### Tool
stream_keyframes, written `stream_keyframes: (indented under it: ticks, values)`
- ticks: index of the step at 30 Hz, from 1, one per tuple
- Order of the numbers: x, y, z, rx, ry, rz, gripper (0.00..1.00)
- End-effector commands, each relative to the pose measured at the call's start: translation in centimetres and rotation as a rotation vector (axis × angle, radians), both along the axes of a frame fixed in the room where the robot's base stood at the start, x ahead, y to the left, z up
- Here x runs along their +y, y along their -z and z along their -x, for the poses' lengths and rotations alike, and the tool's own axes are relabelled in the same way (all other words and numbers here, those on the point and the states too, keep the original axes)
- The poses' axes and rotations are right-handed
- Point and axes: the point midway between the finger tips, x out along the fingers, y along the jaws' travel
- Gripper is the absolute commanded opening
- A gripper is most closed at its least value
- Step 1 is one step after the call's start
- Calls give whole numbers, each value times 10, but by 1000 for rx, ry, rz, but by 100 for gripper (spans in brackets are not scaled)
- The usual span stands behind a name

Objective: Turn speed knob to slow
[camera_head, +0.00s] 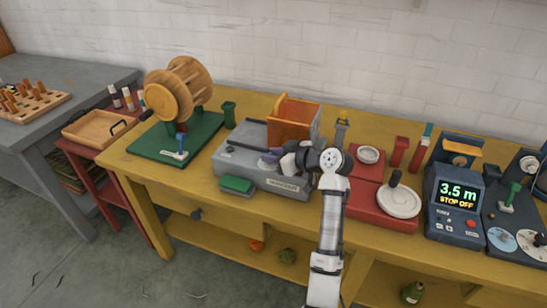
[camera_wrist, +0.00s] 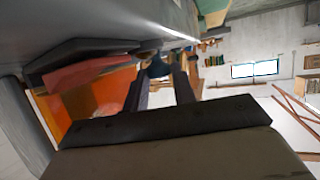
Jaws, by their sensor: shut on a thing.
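A grey machine (camera_head: 231,167) with an orange hopper (camera_head: 292,121) stands on the yellow bench. My gripper (camera_head: 273,158) is low over the machine's top, in front of the hopper. In the wrist view, the fingers of my gripper (camera_wrist: 160,82) are closed about a small dark blue knob (camera_wrist: 156,68). The knob is mostly hidden by my fingers and wrist in the head view, so its pointer and any speed marks cannot be read. The orange hopper also shows in the wrist view (camera_wrist: 85,97), beside my fingers.
A green pad (camera_head: 236,185) lies at the machine's front left. A wooden reel (camera_head: 172,98) on a green base stands to the left. A red machine with a white disc (camera_head: 398,202) and a display unit (camera_head: 457,198) reading "3.5 m STOP OFF" stand to the right.

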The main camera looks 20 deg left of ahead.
Motion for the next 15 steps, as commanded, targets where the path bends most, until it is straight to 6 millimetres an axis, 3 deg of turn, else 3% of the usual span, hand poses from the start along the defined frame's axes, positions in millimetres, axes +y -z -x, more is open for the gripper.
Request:
stream_keyframes:
  ticks: [10,11,15]
  values:
    - [0,2,0,3,-1,2,3]
    - [0,2,0,3,-1,2,30]
    - [0,1,0,3,0,1,47]
